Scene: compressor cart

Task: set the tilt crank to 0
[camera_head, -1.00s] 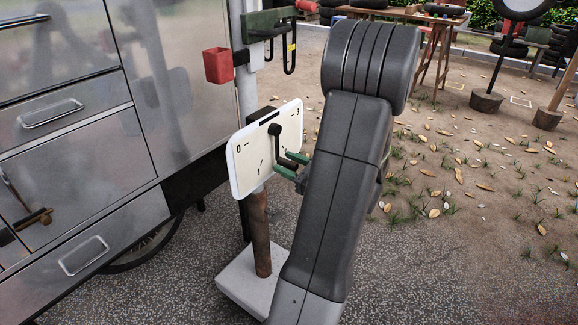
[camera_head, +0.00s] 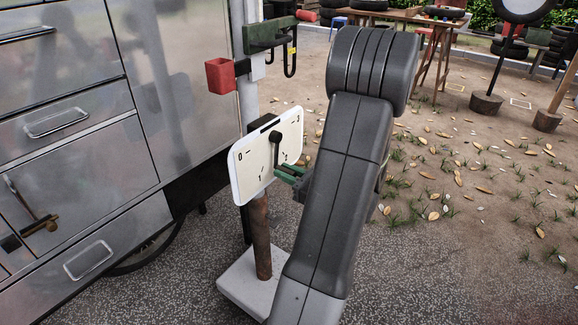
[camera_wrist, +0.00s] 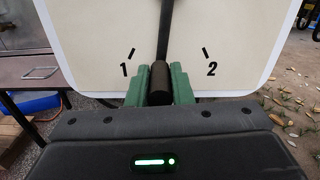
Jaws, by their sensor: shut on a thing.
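The tilt crank (camera_head: 276,152) is a black arm on a white dial plate (camera_head: 250,165), which carries marks 0 at the upper left, 1 and 2 below, and 3 at the upper right. The crank hangs down from its hub. In the wrist view the crank arm (camera_wrist: 165,35) runs down between marks 1 and 2, ending in a dark round handle (camera_wrist: 159,80). My gripper (camera_head: 283,173) has green fingers; in the wrist view the gripper (camera_wrist: 159,88) has one finger on each side of the handle, shut on it.
The dial plate stands on a rusty post (camera_head: 260,235) with a pale square base (camera_head: 250,280). A metal cabinet (camera_head: 80,130) with drawers is close on the left. A red cup (camera_head: 220,76) and a green bracket (camera_head: 270,34) are above the plate. Open ground lies to the right.

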